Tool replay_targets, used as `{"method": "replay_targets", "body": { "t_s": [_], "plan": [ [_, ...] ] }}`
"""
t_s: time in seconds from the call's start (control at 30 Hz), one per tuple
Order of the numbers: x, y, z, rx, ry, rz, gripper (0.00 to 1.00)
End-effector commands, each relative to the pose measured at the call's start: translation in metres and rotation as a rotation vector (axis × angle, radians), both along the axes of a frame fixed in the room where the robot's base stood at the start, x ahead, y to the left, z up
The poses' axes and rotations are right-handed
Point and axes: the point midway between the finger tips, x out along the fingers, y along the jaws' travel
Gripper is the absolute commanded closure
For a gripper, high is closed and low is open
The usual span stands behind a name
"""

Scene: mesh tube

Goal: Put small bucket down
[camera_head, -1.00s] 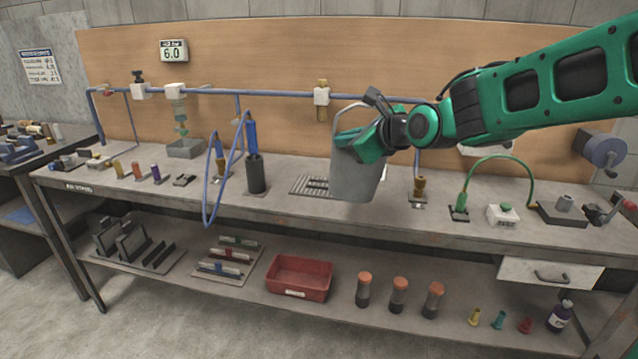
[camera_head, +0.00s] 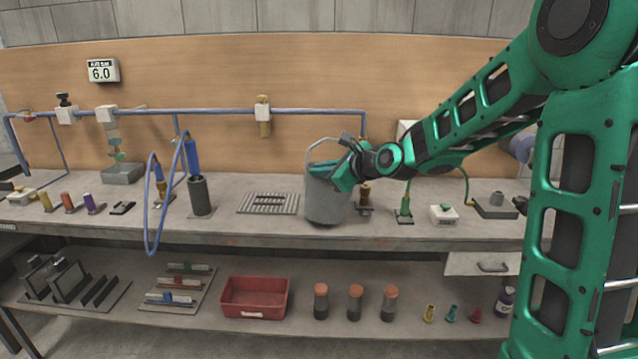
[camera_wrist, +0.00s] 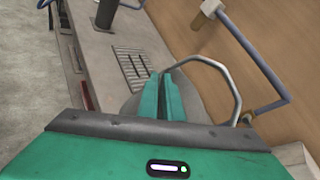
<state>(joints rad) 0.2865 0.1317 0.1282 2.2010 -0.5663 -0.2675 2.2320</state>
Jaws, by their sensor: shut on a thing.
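The small grey bucket (camera_head: 326,200) is upright at the bench top (camera_head: 270,228), right of the metal grate. Its wire handle arches up above the rim. My gripper (camera_head: 338,175) is shut on the bucket at its upper right side. In the wrist view the fingers (camera_wrist: 161,98) are close together at the bucket (camera_wrist: 132,107), with the handle (camera_wrist: 215,66) curving beside them. Much of the bucket is hidden there by my gripper. The bucket's bottom looks level with the bench top, but I cannot tell whether it touches.
The metal grate (camera_head: 268,203) lies left of the bucket. A dark cylinder (camera_head: 200,197) with a blue hose stands further left. A brass fitting (camera_head: 364,194) stands close right of the bucket. A blue pipe (camera_head: 220,112) runs behind. The lower shelf holds a red bin (camera_head: 255,298).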

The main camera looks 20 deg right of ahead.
Motion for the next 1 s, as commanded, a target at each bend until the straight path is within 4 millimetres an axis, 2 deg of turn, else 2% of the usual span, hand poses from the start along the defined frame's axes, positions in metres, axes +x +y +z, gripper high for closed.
{"method": "replay_targets", "body": {
  "t_s": [0.13, 0.27, 0.43, 0.53, 0.87, 1.0],
  "plan": [
    [0.000, 0.000, -0.020, 0.001, 0.002, -0.001, 1.00],
    [0.000, 0.000, -0.030, -0.001, -0.002, -0.001, 1.00],
    [0.000, -0.001, -0.030, -0.001, -0.002, -0.001, 1.00],
    [-0.001, -0.001, -0.033, -0.001, 0.004, -0.001, 0.77],
    [-0.002, -0.001, -0.031, 0.000, 0.001, -0.002, 0.77],
    [-0.011, -0.006, -0.026, 0.000, 0.001, -0.003, 0.77]
  ]
}}
